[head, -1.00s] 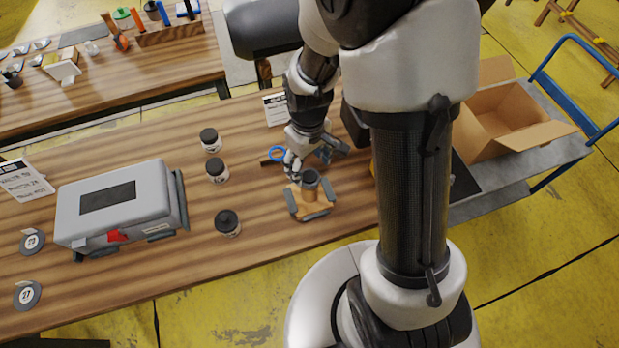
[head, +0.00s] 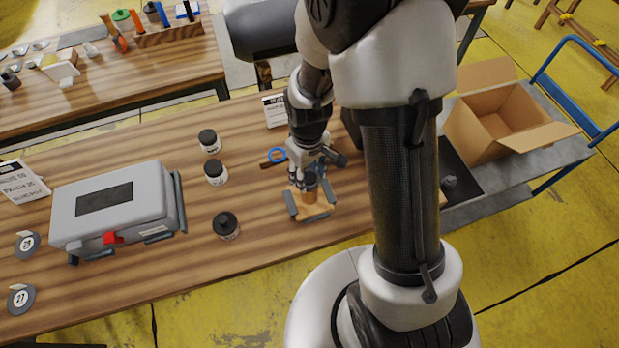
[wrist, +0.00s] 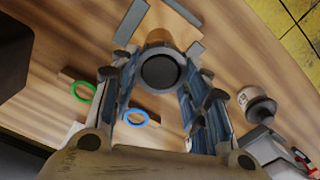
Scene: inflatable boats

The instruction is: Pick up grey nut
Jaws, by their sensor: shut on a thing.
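The grey nut (head: 310,181) appears as a short grey round piece at the top of an orange-brown wooden stand (head: 309,210) with grey bars along its sides. In the wrist view the nut (wrist: 161,71) shows end-on, as a grey rim around a dark middle. My gripper (head: 311,176) points down over the stand, with a finger on each side of the nut. In the wrist view the gripper (wrist: 158,82) is shut on the nut. The nut is still at the stand; whether it is clear of the stand cannot be told.
A blue ring (head: 276,155) lies behind the stand. Several black-lidded jars (head: 226,225) and a grey case (head: 117,207) stand to the left on the table. At right, a cart holds an open cardboard box (head: 505,120) and a small dark piece (head: 449,183) on a black mat.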

